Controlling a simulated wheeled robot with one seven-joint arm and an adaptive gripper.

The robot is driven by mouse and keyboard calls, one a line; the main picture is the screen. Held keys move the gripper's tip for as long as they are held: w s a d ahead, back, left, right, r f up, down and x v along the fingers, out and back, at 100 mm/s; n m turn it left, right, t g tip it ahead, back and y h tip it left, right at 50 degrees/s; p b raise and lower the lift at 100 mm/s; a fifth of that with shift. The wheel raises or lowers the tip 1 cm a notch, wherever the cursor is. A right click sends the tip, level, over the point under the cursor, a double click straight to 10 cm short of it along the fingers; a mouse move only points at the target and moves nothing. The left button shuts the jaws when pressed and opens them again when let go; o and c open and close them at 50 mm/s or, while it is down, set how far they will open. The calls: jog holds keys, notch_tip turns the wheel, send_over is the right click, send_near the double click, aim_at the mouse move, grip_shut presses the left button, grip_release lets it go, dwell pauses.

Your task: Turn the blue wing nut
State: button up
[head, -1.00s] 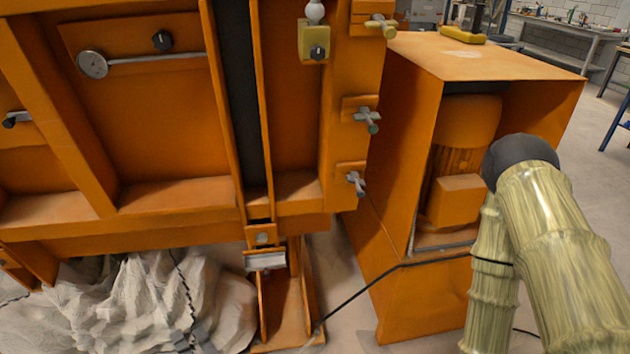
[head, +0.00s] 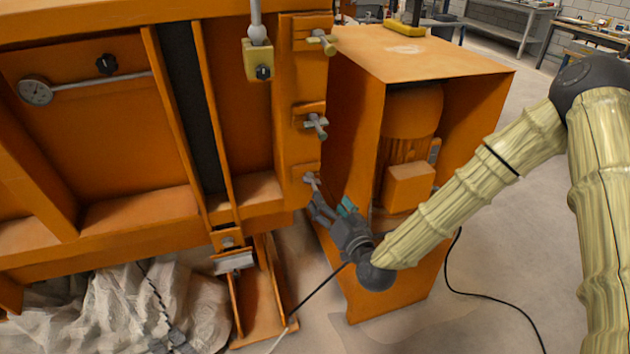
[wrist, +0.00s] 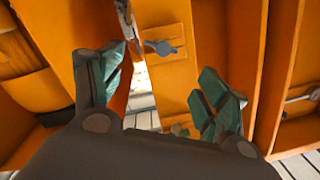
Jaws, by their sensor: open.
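Three wing nuts sit one above the other on the right edge of the orange frame in the head view. The lowest, bluish-grey one, which I take as the blue wing nut (head: 312,182), is partly hidden by my gripper. A blue-grey wing nut (wrist: 163,47) on an orange plate also shows in the wrist view, beyond and between the fingers. My gripper (head: 332,206), dark with teal finger pads, is open and empty just below and right of the lowest nut. In the wrist view my gripper (wrist: 166,85) has its fingers spread wide; contact cannot be told.
The greenish-tipped middle wing nut (head: 317,124) and the yellowish top one (head: 323,40) are above. An orange motor cabinet (head: 440,55) stands close to the right. A black cable (head: 320,292) runs below my gripper. Open floor lies farther right.

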aim_at(315, 183)
jog(key=p+x, duration=0.3)
jog(key=x, duration=0.7)
jog(key=shift+w+a+f, duration=0.15)
jog(key=c, duration=1)
